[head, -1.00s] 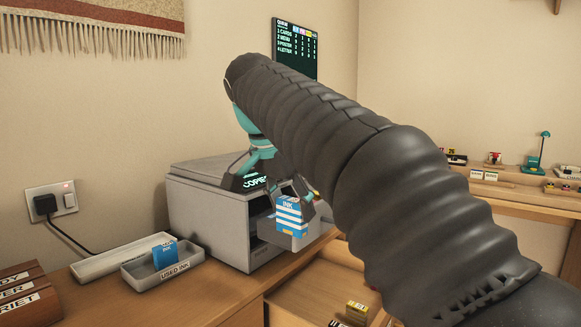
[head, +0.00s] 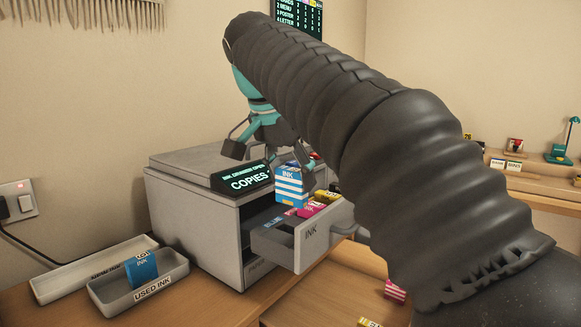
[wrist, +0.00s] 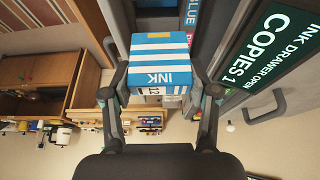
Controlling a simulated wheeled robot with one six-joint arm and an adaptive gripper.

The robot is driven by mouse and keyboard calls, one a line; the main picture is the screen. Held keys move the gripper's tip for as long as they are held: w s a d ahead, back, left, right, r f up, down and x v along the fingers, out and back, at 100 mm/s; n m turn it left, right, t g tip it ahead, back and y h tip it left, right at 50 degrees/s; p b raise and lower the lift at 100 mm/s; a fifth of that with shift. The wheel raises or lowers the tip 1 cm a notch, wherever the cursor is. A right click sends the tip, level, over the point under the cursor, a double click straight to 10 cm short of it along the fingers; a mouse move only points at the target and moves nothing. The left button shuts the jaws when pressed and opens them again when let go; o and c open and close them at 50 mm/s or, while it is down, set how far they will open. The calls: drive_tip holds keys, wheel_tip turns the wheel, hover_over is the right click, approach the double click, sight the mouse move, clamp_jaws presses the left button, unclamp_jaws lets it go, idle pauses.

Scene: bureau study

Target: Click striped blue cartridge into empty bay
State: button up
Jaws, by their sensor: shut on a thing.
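The striped blue cartridge (head: 290,183), blue and white and marked INK, is in my gripper (wrist: 160,90). The wrist view shows a finger on each side of the cartridge (wrist: 160,62). It hangs roughly upright just above the back of the open ink drawer (head: 312,240), apparently not seated. The drawer holds a pink cartridge (head: 312,208) and a yellow one (head: 327,196). A dark open space shows at the drawer's near left; whether this is the empty bay I cannot tell. The cartridge and my arm hide part of the drawer.
The grey copier (head: 195,220) has a lit display (head: 242,178) reading INK DRAWER OPEN, COPIES, close beside my gripper. A USED INK tray (head: 180,272) at the left holds a plain blue cartridge (head: 142,270). Other cartridges lie in an open desk drawer below right.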

sight(289, 200)
drive_tip(key=shift+d+f, duration=0.15)
drive_tip(key=shift+f, duration=0.65)
drive_tip(key=shift+f+b, duration=0.85)
drive_tip(key=shift+f, duration=0.45)
drive_tip(key=shift+f, duration=0.1)
drive_tip(key=shift+f+b, duration=0.75)
drive_tip(key=shift+f, duration=0.25)
drive_tip(key=shift+f+b, duration=0.3)
drive_tip(key=shift+f, duration=0.1)
drive_tip(key=o, duration=1.2)
